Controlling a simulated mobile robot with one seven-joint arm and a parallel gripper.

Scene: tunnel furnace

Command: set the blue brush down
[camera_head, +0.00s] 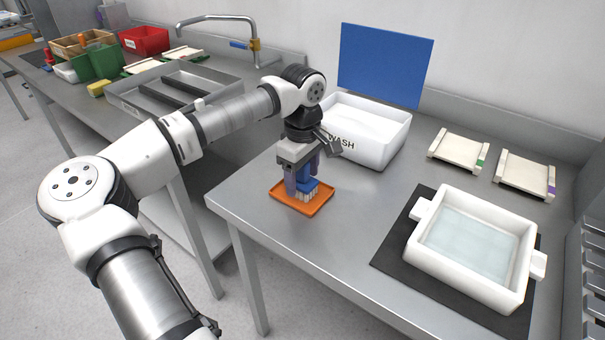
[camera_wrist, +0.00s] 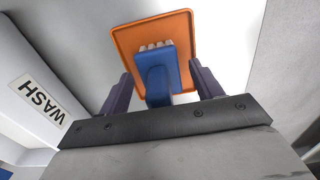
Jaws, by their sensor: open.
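The blue brush (camera_head: 307,185) stands upright, bristles down, on a small orange tray (camera_head: 285,198) near the table's left corner. In the wrist view the blue brush (camera_wrist: 157,79) shows its pale bristles over the orange tray (camera_wrist: 124,42). My gripper (camera_head: 303,180) is right above the tray, pointing down, with its purple fingers on either side of the brush. In the wrist view my gripper (camera_wrist: 160,85) is open, with a visible gap between the brush and the fingers. The brush's top is partly hidden by the fingers in the head view.
A white bin marked WASH (camera_head: 372,140) stands close behind my gripper. A white dish of liquid (camera_head: 425,262) sits on a black mat (camera_head: 393,258) to the right. Two cream racks (camera_head: 459,149) lie at the back right. The steel table (camera_head: 335,245) is clear in front of the tray.

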